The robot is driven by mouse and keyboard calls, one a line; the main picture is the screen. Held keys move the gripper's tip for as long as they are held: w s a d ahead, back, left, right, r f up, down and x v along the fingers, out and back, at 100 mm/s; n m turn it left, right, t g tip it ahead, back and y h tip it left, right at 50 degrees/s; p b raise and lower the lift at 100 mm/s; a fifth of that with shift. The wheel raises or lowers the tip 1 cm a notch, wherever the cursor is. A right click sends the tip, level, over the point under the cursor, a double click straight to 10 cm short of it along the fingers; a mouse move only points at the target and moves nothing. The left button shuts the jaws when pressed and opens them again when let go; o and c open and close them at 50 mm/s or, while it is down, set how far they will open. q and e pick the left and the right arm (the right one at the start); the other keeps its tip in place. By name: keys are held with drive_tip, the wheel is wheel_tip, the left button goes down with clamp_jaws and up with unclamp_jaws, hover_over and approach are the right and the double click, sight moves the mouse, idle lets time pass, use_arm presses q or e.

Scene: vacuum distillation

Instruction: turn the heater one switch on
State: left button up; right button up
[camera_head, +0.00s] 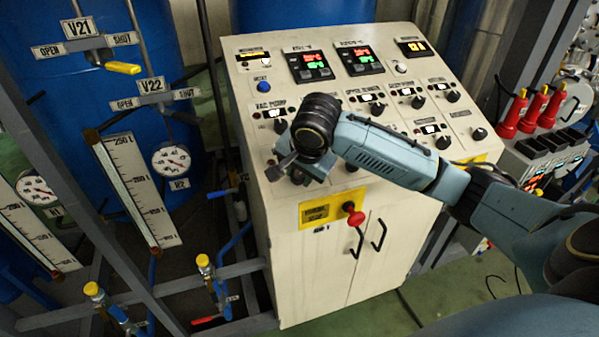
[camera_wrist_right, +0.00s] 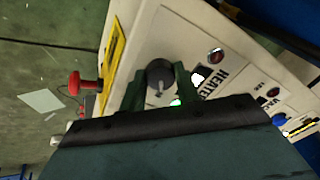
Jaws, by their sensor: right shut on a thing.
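The heater switch is a round dark knob (camera_wrist_right: 159,72) on the white control panel (camera_head: 247,108). Beside it in the right wrist view is a label (camera_wrist_right: 212,84) of which "HEATE" is readable; its number is hidden. My right gripper (camera_wrist_right: 161,88) is shut on this knob, with one finger on each side. In the head view my right gripper (camera_head: 287,169) is at the panel's lower left, and the wrist and gripper hide most of the knob. The knob's pointer setting is hard to tell. My left gripper is out of view.
Other dark knobs, such as the vacuum pump one (camera_head: 280,126), sit close by. A red emergency button (camera_head: 355,218) on a yellow plate (camera_head: 318,210) sticks out below. Pipes and a level gauge (camera_head: 137,190) stand to the left.

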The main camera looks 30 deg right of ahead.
drive_tip(key=o, duration=1)
drive_tip(key=shift+c, duration=0.2)
drive_tip(key=v, duration=1.3)
drive_tip(key=shift+r, duration=0.2)
drive_tip(key=shift+s, duration=0.1)
